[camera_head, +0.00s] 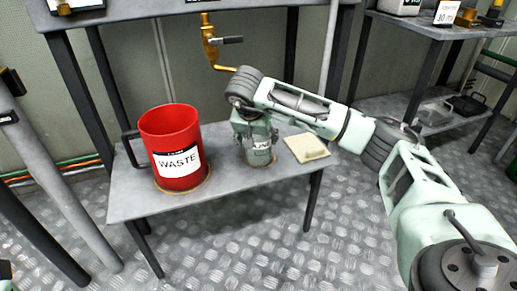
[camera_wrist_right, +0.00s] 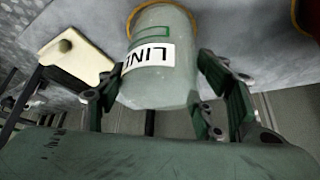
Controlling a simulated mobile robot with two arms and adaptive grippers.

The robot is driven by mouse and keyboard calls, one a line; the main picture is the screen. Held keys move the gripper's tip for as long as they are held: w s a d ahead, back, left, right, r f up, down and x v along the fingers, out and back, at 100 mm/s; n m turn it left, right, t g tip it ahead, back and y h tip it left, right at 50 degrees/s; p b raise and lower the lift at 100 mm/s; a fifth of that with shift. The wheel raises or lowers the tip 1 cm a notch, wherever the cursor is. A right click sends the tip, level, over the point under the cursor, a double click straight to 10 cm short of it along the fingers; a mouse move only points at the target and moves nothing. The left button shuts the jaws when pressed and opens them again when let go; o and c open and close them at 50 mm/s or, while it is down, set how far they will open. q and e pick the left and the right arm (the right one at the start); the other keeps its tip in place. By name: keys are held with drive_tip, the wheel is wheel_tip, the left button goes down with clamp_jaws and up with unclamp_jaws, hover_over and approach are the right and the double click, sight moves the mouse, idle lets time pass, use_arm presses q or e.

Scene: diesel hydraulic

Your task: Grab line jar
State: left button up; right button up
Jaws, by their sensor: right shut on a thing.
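The line jar (camera_head: 262,155) is a pale grey-green jar with a white label, standing on the low grey bench (camera_head: 232,190) in the head view. In the right wrist view the jar (camera_wrist_right: 165,85) shows its label, reading "LINE", upside down. My right gripper (camera_head: 259,140) is above the jar with its fingers down around it. In the wrist view the right gripper (camera_wrist_right: 158,100) has a dark green finger on each side of the jar and is shut on it.
A red WASTE bin (camera_head: 168,128) stands left of the jar on the bench. A cream pad (camera_head: 307,148) lies just right of the jar. A yellow crank tool (camera_head: 211,42) hangs behind. A shelf with a sign (camera_head: 447,12) stands at right.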

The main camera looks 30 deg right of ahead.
drive_tip(key=c, duration=0.5)
drive_tip(key=shift+o, duration=0.2)
drive_tip(key=shift+r+p, duration=0.1)
drive_tip(key=shift+p, duration=0.25)
